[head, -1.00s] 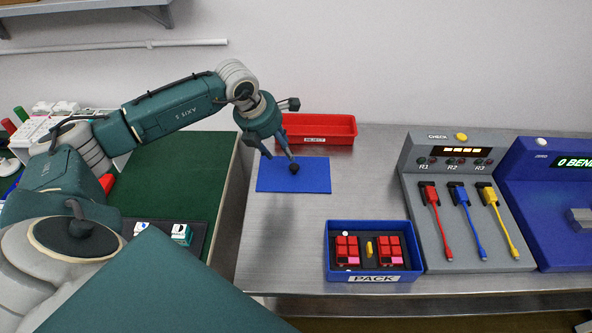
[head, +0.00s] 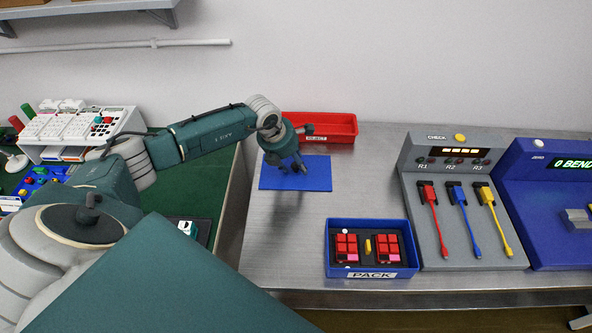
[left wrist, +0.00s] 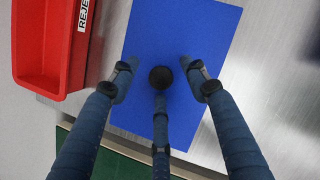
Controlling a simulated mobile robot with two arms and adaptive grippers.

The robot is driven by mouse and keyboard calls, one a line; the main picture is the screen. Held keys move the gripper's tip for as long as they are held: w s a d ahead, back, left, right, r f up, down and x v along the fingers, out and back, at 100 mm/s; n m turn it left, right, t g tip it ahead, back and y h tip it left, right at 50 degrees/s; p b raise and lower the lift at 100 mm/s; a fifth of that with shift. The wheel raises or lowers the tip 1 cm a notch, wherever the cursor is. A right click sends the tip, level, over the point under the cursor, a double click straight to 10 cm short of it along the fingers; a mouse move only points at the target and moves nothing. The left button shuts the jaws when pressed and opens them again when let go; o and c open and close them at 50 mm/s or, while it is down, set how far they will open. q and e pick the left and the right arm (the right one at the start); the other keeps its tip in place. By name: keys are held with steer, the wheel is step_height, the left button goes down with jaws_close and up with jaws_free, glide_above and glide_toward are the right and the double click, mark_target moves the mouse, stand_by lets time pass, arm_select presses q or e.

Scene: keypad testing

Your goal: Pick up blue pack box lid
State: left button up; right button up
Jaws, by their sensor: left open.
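The blue pack box lid (head: 318,178) lies flat on the metal table, a thin blue panel with a round black knob (left wrist: 161,77). My left gripper (head: 293,167) is over the middle of the lid and hides the knob in the head view. In the left wrist view the fingers of the left gripper (left wrist: 160,72) are open around the knob, and nothing is held. I cannot tell whether a finger touches the knob or lid. The blue PACK box (head: 372,273) stands open at the table's front, holding red pieces and a yellow one. My right gripper is not in view.
A red reject tray (head: 335,139) stands just behind the lid; it also shows in the left wrist view (left wrist: 30,85). A grey check station (head: 425,185) with three cables and a blue tester (head: 540,225) stand at right. Bare table lies between lid and PACK box.

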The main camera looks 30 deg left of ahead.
arm_select(q)
jaws_close()
steer(key=shift+r, duration=0.1)
